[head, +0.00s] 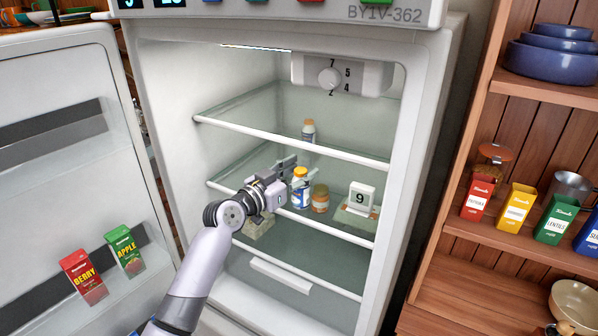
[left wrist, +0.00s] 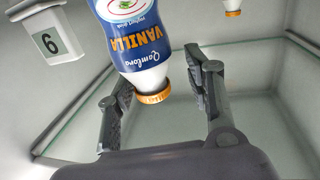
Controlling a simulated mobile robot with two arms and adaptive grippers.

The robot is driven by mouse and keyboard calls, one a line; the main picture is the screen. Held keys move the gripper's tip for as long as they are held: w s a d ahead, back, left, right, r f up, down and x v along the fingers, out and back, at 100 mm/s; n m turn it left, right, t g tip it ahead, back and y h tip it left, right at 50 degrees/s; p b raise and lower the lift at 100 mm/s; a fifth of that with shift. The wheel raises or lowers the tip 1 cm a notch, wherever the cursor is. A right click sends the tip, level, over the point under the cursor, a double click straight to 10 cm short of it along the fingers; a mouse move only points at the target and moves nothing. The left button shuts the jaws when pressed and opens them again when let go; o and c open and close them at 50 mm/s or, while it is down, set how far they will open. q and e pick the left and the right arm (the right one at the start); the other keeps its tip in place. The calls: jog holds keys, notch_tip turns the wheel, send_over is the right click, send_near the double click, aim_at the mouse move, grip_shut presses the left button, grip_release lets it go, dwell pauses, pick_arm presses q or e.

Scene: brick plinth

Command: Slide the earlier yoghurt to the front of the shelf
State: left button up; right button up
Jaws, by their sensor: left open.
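The vanilla yoghurt bottle (head: 300,190), blue and white with an orange cap, stands on the fridge's middle shelf. In the left wrist view the yoghurt (left wrist: 130,30) appears upside down. A second bottle (head: 308,130) with an orange cap stands farther back. A number sign reading 9 (head: 362,196) is on the right; it shows inverted in the left wrist view (left wrist: 48,42). My right gripper is not visible.
A brown jar (head: 320,198) stands just right of the yoghurt. A pale stand (head: 258,224) is partly hidden behind my arm. The upper shelf's white front bar (head: 290,140) runs above the gripper. The open door (head: 50,150) holds two cartons on the left.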

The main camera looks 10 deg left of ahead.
pick_arm(q)
jog(key=shift+s+r, duration=0.1)
jog(key=v, duration=1.2)
jog(key=s+a+f+n+g+y+b, duration=0.1)
jog(key=a+f+n+g+y, duration=0.15)
jog(key=f, duration=1.55)
jog(key=s+a+f+n+g+y+b, duration=0.15)
jog(key=a+f+y, duration=0.25)
jog(key=f, duration=1.4)
jog(key=s+a+f+n+g+y, duration=0.1)
jog(key=s+f+g, duration=0.1)
jog(key=s+f, duration=0.7)
jog(key=s+f+g+y, duration=0.15)
jog(key=s+f, duration=0.45)
jog(key=f, duration=0.6)
jog(key=s+d+f+g, duration=0.1)
jog(key=s+f, duration=0.4)
jog(key=s, duration=0.7)
jog(key=s+d+f+m+g+b, duration=0.1)
jog(key=s+f+g, duration=0.2)
jog(key=s+f, duration=0.3)
jog(key=s+d+f+g+b, duration=0.1)
jog(key=s+f+g, duration=0.2)
jog(key=s, duration=1.4)
notch_tip(320, 180, down, 3)
jog(key=shift+s+f, duration=0.25)
jog(key=shift+s, duration=0.1)
